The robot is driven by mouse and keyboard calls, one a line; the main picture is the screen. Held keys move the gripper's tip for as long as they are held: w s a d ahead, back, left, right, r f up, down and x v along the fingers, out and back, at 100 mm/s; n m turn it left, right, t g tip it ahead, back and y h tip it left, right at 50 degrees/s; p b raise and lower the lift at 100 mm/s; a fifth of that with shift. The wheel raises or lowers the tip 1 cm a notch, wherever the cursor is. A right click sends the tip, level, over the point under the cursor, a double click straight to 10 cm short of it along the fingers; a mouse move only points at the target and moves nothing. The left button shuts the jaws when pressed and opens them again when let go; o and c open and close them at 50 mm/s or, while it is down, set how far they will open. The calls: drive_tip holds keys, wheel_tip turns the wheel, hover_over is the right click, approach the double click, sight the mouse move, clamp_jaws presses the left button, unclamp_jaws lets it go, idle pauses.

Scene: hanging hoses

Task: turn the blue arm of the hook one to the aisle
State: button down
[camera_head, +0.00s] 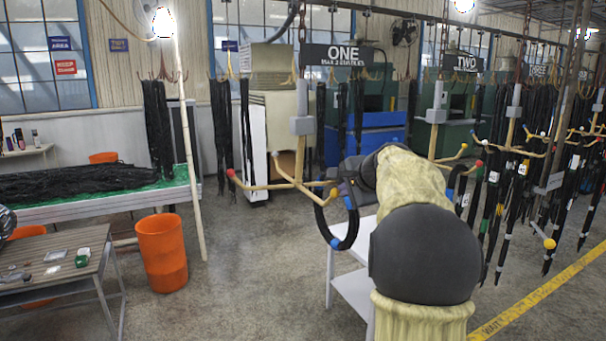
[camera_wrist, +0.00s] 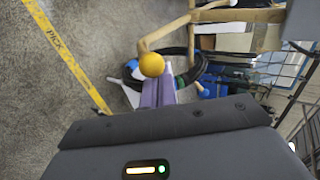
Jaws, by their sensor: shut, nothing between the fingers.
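Hook one hangs under the sign ONE (camera_head: 336,54), with a grey block (camera_head: 302,125) and wooden arms spread below it. One arm has a red tip (camera_head: 231,173) at left. Another has a yellow tip (camera_head: 333,193), large in the wrist view (camera_wrist: 151,64). A black hose loop (camera_head: 329,232) with blue bands hangs below the yellow tip. My gripper (camera_wrist: 160,88) is shut and empty, its purple fingers close to the yellow tip; I cannot tell if they touch.
Hook two hangs to the right under the sign TWO (camera_head: 464,62). Many dark hoses hang farther right. A white table (camera_head: 356,287) stands below hook one. Yellow floor tape (camera_head: 545,295) crosses at right. An orange bin (camera_head: 162,252) stands at left, with open floor between.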

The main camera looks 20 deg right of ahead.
sight(335, 192)
drive_tip(key=shift+a, duration=1.6)
drive_tip(key=w+a+p, duration=0.5)
drive_tip(key=a, duration=0.3)
drive_tip(key=w+a+p, duration=0.5)
drive_tip(key=w+a, duration=0.1)
drive_tip(key=a, duration=0.3)
drive_tip(key=shift+w, duration=0.2)
drive_tip(key=shift+p, duration=0.3)
drive_tip(key=s+d+r, duration=0.3)
drive_tip(key=r, duration=0.6)
idle(0.8)
